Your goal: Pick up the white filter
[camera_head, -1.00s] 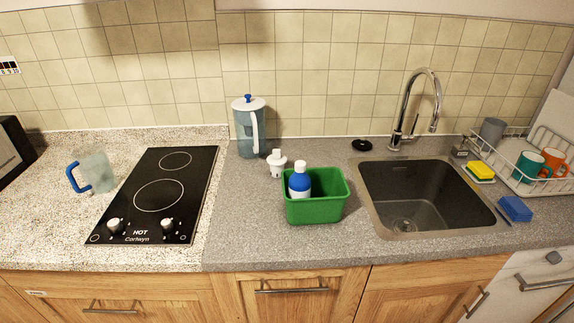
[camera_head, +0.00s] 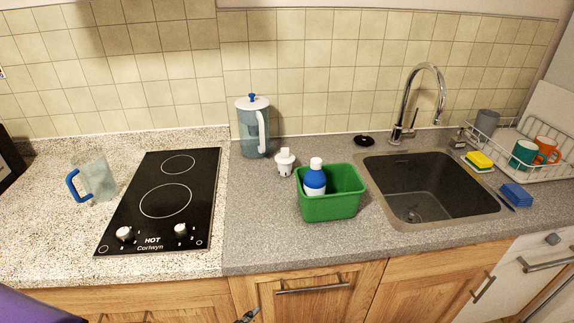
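The white filter (camera_head: 285,161) stands upright on the grey counter, between the clear pitcher (camera_head: 252,128) with white lid and handle and the green bin (camera_head: 333,206). Nothing is touching it from my side. A small dark metal tip (camera_head: 247,316) shows at the bottom edge, low in front of the cabinets. It looks like the end of my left gripper, well below and in front of the filter; most of it is cut off, so its opening is hidden. My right gripper is out of view.
A blue-and-white bottle (camera_head: 315,177) stands in the green bin, close right of the filter. The black hob (camera_head: 166,200) and a blue-handled clear jug (camera_head: 92,180) are left. The sink (camera_head: 428,188), tap (camera_head: 414,102) and dish rack (camera_head: 525,165) are right. Counter in front of the filter is clear.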

